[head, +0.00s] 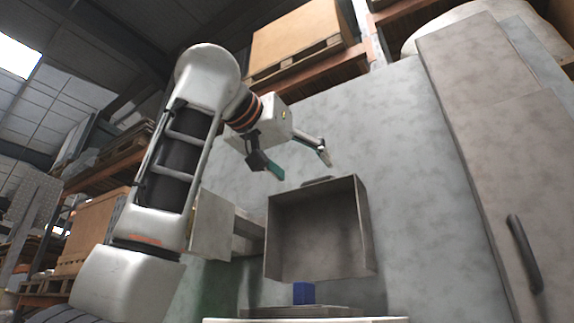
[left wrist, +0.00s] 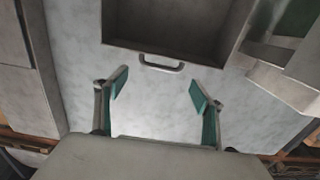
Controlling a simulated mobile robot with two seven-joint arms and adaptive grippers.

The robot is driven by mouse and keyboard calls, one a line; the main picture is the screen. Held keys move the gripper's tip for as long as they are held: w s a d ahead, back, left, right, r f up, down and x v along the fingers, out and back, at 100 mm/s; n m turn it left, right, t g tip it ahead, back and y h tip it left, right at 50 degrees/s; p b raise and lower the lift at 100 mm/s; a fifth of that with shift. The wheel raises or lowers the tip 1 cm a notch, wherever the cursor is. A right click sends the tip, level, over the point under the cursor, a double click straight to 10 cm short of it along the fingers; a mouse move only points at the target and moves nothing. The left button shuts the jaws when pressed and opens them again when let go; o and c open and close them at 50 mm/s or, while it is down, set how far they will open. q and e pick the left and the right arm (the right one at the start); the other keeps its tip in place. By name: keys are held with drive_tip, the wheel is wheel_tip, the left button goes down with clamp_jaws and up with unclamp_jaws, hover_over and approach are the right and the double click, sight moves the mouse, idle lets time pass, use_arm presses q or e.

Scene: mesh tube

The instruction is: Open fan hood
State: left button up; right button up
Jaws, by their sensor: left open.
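The fan hood (head: 318,238) is a grey box on the pale wall in the middle of the head view, its hollow inside facing me. A dark bar handle (head: 317,181) sits at its top edge. My left gripper (head: 298,164) is open and empty above that edge, apart from the handle. In the left wrist view the hood (left wrist: 175,28) is at the top, with its handle (left wrist: 160,65) showing just past and between the spread teal fingertips (left wrist: 159,88). My right gripper is not in view.
A blue cube (head: 303,293) is below the hood, near a flat grey surface (head: 295,312). A tall grey cabinet (head: 490,130) with a dark handle (head: 524,253) stands at right. A grey boxy unit (head: 213,226) is left of the hood. Shelves with crates (head: 296,38) rise behind.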

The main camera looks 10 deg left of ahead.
use_arm(q)
drive_tip(key=shift+v, duration=2.7)
drive_tip(key=shift+r, duration=0.1)
